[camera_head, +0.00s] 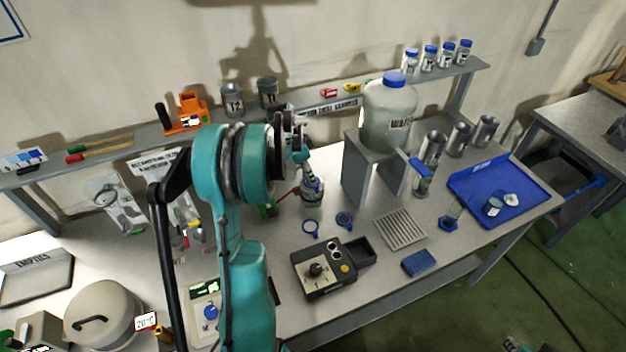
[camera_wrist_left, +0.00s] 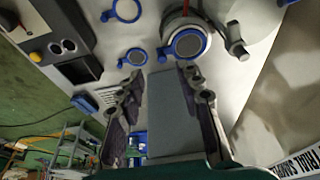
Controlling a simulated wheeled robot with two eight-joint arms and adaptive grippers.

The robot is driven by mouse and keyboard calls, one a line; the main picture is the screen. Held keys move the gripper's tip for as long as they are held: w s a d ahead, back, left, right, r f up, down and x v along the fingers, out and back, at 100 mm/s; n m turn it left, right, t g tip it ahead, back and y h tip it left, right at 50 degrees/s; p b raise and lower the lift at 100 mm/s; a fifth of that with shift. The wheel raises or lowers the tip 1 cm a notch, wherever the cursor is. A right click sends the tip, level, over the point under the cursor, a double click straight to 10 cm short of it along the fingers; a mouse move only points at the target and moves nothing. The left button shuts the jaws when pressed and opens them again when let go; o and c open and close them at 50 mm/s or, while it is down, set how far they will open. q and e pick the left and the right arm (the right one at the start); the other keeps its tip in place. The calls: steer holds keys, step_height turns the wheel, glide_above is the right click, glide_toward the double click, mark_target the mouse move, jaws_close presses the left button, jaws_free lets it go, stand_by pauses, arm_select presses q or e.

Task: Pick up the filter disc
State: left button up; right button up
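A round dark mesh disc with a blue rim, which I take for the filter disc (camera_head: 345,219), lies flat on the bench next to an open blue ring (camera_head: 311,229). Both also show in the left wrist view, the disc (camera_wrist_left: 133,57) below the ring (camera_wrist_left: 125,10). A similar blue-rimmed mesh top (camera_wrist_left: 187,43) sits on a round vessel there. My left gripper (camera_head: 303,160) is above the bench, behind the disc, over a vessel (camera_head: 312,192). In the wrist view its fingers (camera_wrist_left: 160,75) are apart with nothing held between them.
A black control box (camera_head: 318,270) stands in front of the rings. A grey stand (camera_head: 358,170) bearing a large jug (camera_head: 390,112) is close right of my left gripper. A slotted rack (camera_head: 401,229) and blue tray (camera_head: 470,178) lie further right. Bench around the disc is clear.

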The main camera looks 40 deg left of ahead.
mark_target(317, 186)
arm_select(q)
steer(key=x, duration=0.5)
steer(key=b+x, duration=0.1)
steer(key=x, duration=0.1)
steer(key=shift+w+f, duration=0.2)
steer(key=shift+w, duration=0.15)
steer(key=shift+c, duration=0.4)
jaws_close()
